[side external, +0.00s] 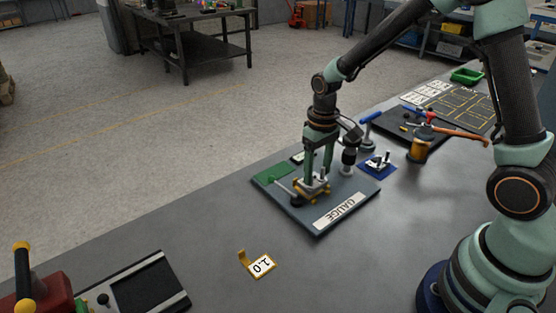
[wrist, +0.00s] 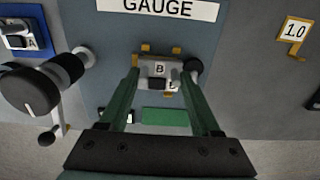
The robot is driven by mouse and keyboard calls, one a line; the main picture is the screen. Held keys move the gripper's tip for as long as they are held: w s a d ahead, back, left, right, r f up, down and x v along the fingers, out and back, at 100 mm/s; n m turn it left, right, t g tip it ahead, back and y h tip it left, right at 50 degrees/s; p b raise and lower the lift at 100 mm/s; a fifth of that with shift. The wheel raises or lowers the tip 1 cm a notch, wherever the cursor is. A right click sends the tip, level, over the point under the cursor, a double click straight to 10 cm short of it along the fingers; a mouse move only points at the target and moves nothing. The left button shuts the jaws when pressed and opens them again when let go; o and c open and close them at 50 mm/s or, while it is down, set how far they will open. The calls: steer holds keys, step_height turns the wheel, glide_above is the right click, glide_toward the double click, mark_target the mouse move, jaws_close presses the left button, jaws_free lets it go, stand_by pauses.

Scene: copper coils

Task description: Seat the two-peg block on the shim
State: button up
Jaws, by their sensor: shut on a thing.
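A grey block marked B (wrist: 160,71) is between the fingers of my gripper (wrist: 161,76); in the side view my gripper (side external: 316,178) is low over the gauge plate (side external: 292,208). Yellow tabs (wrist: 146,48) show around the block at plate level. I cannot tell if the block rests on them or if a shim lies beneath it. Another small grey block with upright pegs (side external: 381,160) stands on a blue pad (side external: 365,169); in the wrist view a tag A (wrist: 31,43) lies by it. A yellow-edged tag marked 1.0 (side external: 262,266) with a bent tab lies on the bench.
A black knobbed post (side external: 348,160) stands close beside my gripper on the plate. A green patch (side external: 272,174) is at the plate's left corner. A wire spool (side external: 419,146) and dark tool mat stand behind. The bench between plate and 1.0 tag is clear.

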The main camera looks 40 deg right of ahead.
steer(key=shift+f, duration=0.75)
stand_by(0.9)
steer(key=o, duration=1.5)
steer(key=shift+o, duration=0.3)
steer(key=shift+r, duration=3.5)
